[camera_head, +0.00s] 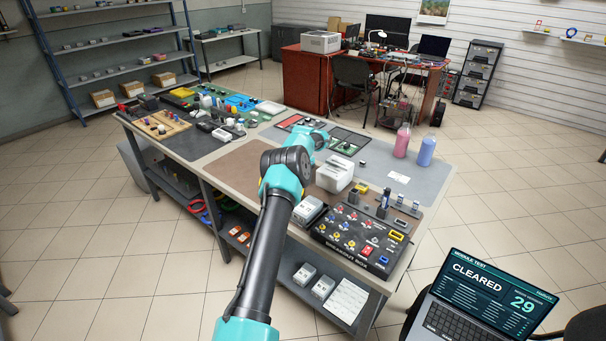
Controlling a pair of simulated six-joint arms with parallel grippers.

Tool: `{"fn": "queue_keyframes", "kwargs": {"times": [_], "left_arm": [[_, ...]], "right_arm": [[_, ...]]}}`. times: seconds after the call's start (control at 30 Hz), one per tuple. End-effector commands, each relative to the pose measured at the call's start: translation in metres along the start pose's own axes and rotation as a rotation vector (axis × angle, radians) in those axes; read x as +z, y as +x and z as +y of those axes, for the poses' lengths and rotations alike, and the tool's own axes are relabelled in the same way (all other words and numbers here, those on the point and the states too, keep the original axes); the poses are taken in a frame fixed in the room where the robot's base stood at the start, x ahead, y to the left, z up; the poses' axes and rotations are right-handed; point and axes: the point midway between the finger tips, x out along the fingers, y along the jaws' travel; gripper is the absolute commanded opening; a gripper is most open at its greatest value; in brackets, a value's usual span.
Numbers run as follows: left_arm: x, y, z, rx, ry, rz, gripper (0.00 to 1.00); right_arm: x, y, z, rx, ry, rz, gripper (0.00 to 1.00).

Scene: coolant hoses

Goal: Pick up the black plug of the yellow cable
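I cannot make out a yellow cable or its black plug for certain in the head view. A black panel (362,237) with several coloured connectors, some of them yellow, lies at the right front of the workbench (216,143). One teal and black arm of mine, which I take as the left, rises from the bottom edge, left of centre, and reaches over the bench. Its far end, with my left gripper (322,137), is small and turned away, so its fingers do not show clearly. I see no held thing. My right gripper is out of view.
A white box (335,174) stands just right of the arm. A pink bottle (402,141) and a blue bottle (426,151) stand at the back right. Small parts crowd the bench's left end. Coiled cables (197,206) lie on the lower shelf. A laptop (486,298) is at lower right.

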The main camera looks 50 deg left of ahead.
Motion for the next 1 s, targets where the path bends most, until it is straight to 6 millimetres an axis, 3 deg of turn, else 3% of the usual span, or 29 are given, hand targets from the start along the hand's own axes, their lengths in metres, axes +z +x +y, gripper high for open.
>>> {"fn": "queue_keyframes", "kwargs": {"times": [0.27,0.8,1.0], "left_arm": [[0.0001,-0.0003,0.0,0.0,0.0,0.0,0.52],[0.0001,-0.0004,0.0,0.0,0.0,0.0,0.01],[0.0,-0.0006,0.0,0.0,0.0,0.0,0.0]], "right_arm": [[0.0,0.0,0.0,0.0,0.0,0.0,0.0],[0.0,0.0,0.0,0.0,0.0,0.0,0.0],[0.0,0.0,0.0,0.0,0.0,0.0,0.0]]}}
